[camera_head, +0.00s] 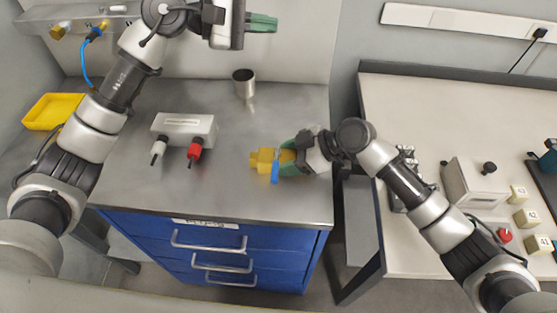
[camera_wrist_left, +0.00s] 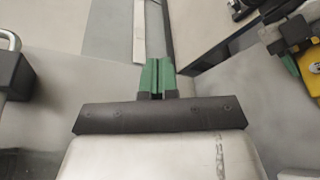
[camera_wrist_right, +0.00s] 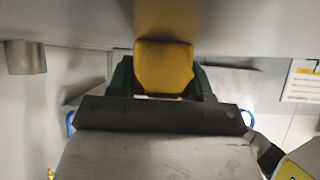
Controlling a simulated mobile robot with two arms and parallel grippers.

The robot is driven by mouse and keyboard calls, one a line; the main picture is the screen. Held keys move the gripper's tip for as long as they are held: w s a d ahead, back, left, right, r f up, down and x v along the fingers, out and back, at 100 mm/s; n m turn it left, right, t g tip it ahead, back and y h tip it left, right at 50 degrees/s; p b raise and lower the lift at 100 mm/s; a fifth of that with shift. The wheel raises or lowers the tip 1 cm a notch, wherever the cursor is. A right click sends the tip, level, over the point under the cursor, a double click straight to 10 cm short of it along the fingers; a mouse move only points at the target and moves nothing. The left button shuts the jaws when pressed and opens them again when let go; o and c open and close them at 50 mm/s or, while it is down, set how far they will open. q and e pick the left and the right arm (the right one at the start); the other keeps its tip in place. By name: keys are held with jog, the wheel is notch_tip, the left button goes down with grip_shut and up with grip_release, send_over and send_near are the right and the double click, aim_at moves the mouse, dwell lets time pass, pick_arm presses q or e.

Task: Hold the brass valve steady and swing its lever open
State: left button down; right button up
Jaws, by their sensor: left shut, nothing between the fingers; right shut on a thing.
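The brass valve (camera_head: 263,159) is at the right part of the steel cabinet top, with its blue lever (camera_head: 275,173) pointing toward the front edge in the head view. My right gripper (camera_head: 286,160) is shut on the valve from the right. In the right wrist view the yellow valve body (camera_wrist_right: 163,68) sits between its green fingers, and bits of blue show at both sides. My left gripper (camera_head: 262,23) is shut and empty, raised high at the back, well away from the valve. Its green fingers (camera_wrist_left: 157,78) are together in the left wrist view.
A yellow tray (camera_head: 52,111) is at far left. A white bench (camera_head: 450,110) with boxes is at right, past a gap.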

pick_arm(q)
jog(key=s+d+f+m+g+y, duration=0.4)
jog(key=s+d+f+m+y, duration=0.1)
jog(key=s+d+m+y, duration=0.15)
jog(key=m+y, duration=0.4)
jog(key=y, duration=0.4)
send_over(276, 160)
notch_tip(276, 160, down, 8)
jog(key=shift+n, duration=0.25)
jog(key=shift+f, duration=2.65)
jog(key=shift+f, duration=0.15)
